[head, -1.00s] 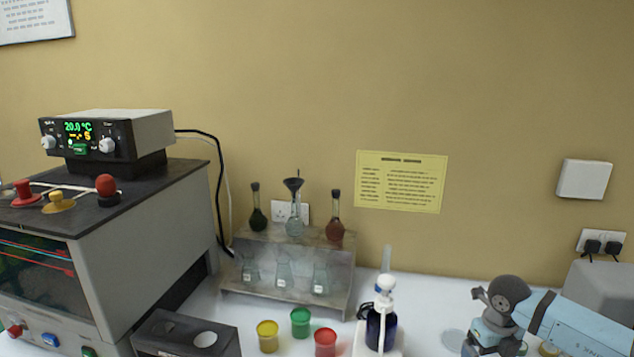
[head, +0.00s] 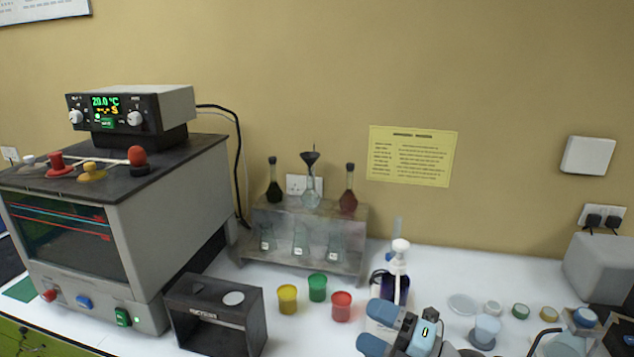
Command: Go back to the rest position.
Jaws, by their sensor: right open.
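My right gripper (head: 382,328) is at the bottom edge, right of centre, in the head view. Its blue fingers point left, and it is open with nothing visible between them. It appears in front of the dark blue dispenser bottle (head: 402,290) with a white pump top and hides its lower part. Whether they touch cannot be told. My left gripper is not in view.
Yellow (head: 287,299), green (head: 318,288) and red (head: 341,306) cups stand left of the gripper. A dark holder box (head: 205,320), a glassware rack (head: 263,216) and a large oven (head: 190,210) stand further left. Jars and lids (head: 486,330) are at right.

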